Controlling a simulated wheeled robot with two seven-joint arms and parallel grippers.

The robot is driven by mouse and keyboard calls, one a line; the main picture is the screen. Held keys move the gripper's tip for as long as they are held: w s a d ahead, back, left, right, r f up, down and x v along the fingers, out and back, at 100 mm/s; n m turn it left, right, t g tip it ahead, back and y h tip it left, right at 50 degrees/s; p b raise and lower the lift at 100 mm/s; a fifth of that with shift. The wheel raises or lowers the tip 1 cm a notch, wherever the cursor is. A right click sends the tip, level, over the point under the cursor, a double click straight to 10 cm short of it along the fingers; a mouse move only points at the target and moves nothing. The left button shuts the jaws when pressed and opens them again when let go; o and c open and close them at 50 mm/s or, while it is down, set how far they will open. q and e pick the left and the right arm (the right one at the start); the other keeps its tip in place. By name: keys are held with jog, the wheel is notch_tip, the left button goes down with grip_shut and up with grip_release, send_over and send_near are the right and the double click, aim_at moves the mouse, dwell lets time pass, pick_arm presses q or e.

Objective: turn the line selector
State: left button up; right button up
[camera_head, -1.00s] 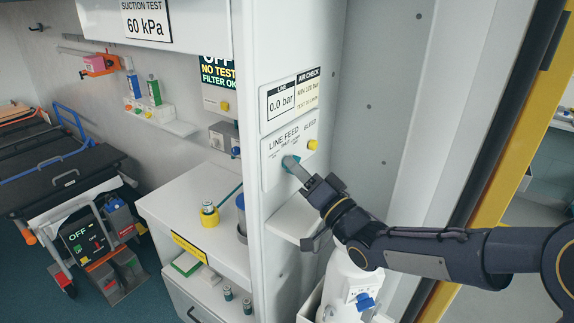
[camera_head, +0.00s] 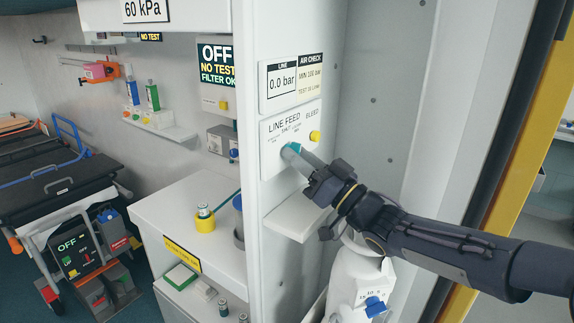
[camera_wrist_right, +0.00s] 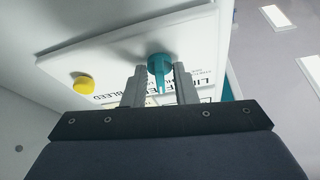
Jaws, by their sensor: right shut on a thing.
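The line selector (camera_head: 291,151) is a teal knob on the white LINE FEED panel (camera_head: 275,165), on the side of a white cabinet. In the right wrist view the selector (camera_wrist_right: 159,66) shows a round base and a narrow handle pointing down between my fingers. My right gripper (camera_head: 300,154) reaches in from the right and is shut on the selector handle. Its two grey fingers also show in the right wrist view (camera_wrist_right: 159,88). The head view hides part of the selector behind the fingers. My left gripper is in neither view.
A yellow BLEED button (camera_head: 315,136) sits right of the selector. Above is a gauge panel (camera_head: 291,80) reading 0.0 bar. A small white shelf (camera_head: 294,218) juts out below my gripper. A white bottle-shaped unit with a blue knob (camera_head: 375,306) stands beneath.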

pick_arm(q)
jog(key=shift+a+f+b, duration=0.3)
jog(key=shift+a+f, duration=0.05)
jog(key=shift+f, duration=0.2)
pick_arm(e)
jog(key=n, duration=0.1)
jog(key=n+g+y, duration=0.1)
jog(key=n, duration=0.1)
jog(key=shift+s+a, duration=0.1)
jog(key=shift+a, duration=0.1)
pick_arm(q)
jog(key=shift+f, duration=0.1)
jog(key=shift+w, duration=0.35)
pick_arm(e)
jog(key=shift+n+g, duration=0.3)
jog(key=o, duration=0.6)
jog(key=shift+w, duration=0.2)
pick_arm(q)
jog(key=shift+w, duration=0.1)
pick_arm(e)
jog(key=shift+d, duration=0.1)
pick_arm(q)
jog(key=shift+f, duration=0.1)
